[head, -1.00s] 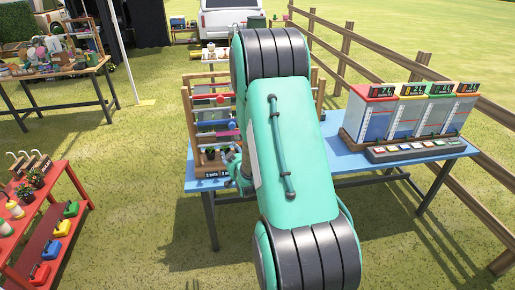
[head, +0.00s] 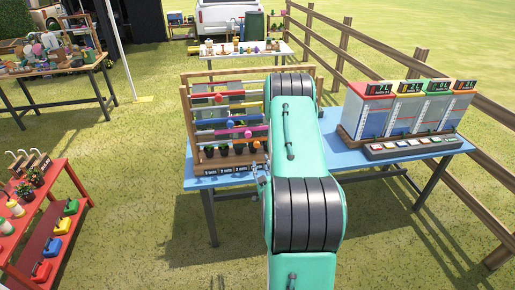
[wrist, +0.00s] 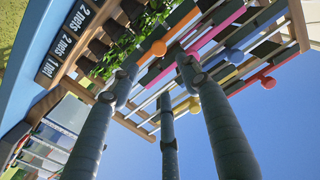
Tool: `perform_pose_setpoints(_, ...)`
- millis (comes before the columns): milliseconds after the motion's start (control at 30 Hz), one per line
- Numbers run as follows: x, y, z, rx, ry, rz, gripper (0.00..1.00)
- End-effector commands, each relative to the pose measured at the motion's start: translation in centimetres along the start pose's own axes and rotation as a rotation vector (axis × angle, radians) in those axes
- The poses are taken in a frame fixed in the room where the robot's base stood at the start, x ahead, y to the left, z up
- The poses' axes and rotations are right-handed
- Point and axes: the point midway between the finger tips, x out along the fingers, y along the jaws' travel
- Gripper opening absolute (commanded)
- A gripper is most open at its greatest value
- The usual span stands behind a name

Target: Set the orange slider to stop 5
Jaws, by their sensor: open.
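The slider rack (head: 188,128) stands on the blue table, with coloured bars and round knobs on several rails. In the wrist view, the orange slider knob (wrist: 157,48) is on the rail nearest the label strip, just beyond my fingertips. My gripper (wrist: 150,80) is open, its three grey fingers spread and empty, apart from the knob as far as I can tell. In the head view, my gripper (head: 260,172) is partly hidden by my arm, at the rack's lower front. My arm covers the rack's right part. Stop marks are not readable.
A blue knob (wrist: 234,55), a red knob (wrist: 267,82) and a yellow slider (wrist: 195,103) are on neighbouring rails. Potted plants (wrist: 125,45) sit behind the lower rails. A display unit (head: 405,112) stands right on the blue table (head: 345,160). Grass is open in front.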

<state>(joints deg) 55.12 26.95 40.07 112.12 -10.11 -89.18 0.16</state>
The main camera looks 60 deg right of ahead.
Motion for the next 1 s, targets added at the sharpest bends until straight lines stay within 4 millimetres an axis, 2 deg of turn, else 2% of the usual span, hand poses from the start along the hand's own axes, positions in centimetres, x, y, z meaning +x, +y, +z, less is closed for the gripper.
perform_pose_setpoints(167,0.2,0.0,0.0,0.000,0.000,0.000,0.46)
perform_pose_setpoints(367,1.5,0.0,0.0,0.000,0.001,0.000,0.46)
perform_pose_setpoints(567,4.0,0.0,0.0,-0.001,0.001,-0.001,0.46)
perform_pose_setpoints(1000,10.9,-0.1,0.1,-0.001,0.000,0.000,0.46)
